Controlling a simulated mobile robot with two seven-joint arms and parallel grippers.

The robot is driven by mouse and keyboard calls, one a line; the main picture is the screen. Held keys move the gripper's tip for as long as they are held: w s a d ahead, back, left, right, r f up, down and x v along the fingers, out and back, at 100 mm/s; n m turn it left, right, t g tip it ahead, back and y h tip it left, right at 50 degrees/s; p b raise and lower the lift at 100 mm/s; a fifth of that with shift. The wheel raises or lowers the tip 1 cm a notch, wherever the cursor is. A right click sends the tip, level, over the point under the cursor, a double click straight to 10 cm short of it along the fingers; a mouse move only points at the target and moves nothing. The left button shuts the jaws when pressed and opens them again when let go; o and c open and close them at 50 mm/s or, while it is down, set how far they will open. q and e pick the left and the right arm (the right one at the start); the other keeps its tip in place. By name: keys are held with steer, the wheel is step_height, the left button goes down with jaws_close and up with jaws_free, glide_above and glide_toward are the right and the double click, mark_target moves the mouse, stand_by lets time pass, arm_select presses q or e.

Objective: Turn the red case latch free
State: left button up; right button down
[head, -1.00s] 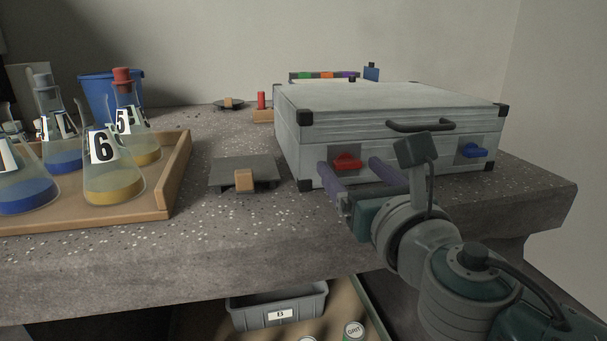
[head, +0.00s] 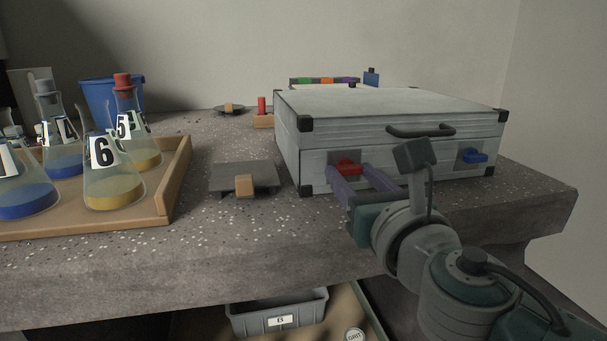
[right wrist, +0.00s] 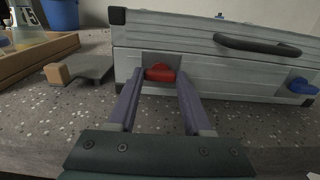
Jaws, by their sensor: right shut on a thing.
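The red latch (head: 347,167) is on the front face of the silver case (head: 312,167), near its left end. It also shows in the right wrist view (right wrist: 160,73), lying roughly level between the fingertips. My right gripper (head: 348,172) is at the case front with its purple fingers shut on the red latch, one at each side. It shows in the right wrist view (right wrist: 160,78) too. The fingertips partly hide the ends of the latch. My left gripper is not in view.
A blue latch (head: 472,155) is at the right of the case front, below the dark handle (head: 420,131). A grey plate with a wooden block (head: 244,185) lies left of the case. A wooden tray (head: 178,180) holds several flasks. A grey bin (head: 277,313) is below the bench.

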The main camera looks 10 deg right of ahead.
steer(key=shift+m, duration=0.4)
steer(key=m+b, duration=0.1)
steer(key=m, duration=0.2)
steer(key=shift+f, duration=0.1)
steer(key=m+b, duration=0.1)
steer(key=m, duration=0.4)
steer(key=shift+m, duration=0.3)
steer(key=m+b, duration=0.1)
steer(key=m, duration=0.3)
steer(key=shift+m, duration=2.2)
steer(key=shift+c, duration=1.6)
jaws_free()
